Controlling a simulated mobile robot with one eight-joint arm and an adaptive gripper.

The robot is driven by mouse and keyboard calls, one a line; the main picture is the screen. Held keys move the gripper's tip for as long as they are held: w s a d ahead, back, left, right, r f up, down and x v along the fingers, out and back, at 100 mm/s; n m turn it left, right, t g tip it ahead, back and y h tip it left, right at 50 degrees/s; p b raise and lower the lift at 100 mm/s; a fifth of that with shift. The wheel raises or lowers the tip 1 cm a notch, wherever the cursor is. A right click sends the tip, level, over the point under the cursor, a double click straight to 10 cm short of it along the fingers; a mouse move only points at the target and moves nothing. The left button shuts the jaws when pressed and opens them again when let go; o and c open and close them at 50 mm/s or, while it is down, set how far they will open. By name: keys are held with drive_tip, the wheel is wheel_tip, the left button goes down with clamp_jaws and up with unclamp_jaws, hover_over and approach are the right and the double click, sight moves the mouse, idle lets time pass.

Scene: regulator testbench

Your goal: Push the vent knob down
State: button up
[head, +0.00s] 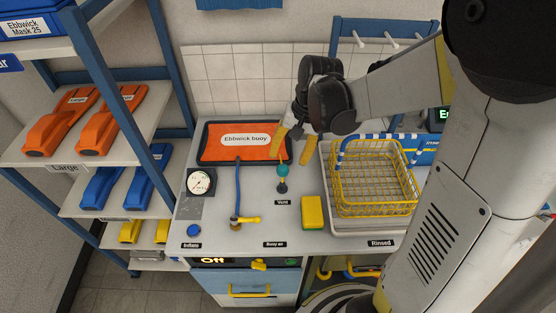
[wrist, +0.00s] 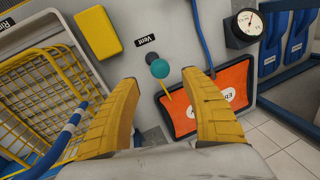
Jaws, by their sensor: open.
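The vent knob (head: 282,170) is a teal ball on a short dark post, standing on the bench behind the "Vent" label (head: 283,202). In the wrist view the vent knob (wrist: 159,68) lies ahead of my fingers, near the middle of the gap between them. My gripper (head: 294,150) has yellow fingers that are spread apart and empty. It hangs over the back of the bench, just behind and above the knob, and I see no contact. The orange Ebbwick buoy (head: 225,150) lies in a dark frame to the left, with a thin yellow stick at its edge near the knob.
A yellow sponge (head: 313,212) lies right of the knob. A yellow wire basket (head: 372,190) stands on the tray further right. A gauge (head: 199,182), a blue hose (head: 238,190) and a yellow-handled valve (head: 246,219) are on the left. The bench front near the labels is clear.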

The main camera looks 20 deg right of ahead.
sight(284, 167)
drive_tip(key=b+x, duration=0.2)
drive_tip(key=x, duration=0.5)
drive_tip(key=shift+w+f, duration=0.1)
drive_tip(key=shift+f, duration=0.2)
clamp_jaws()
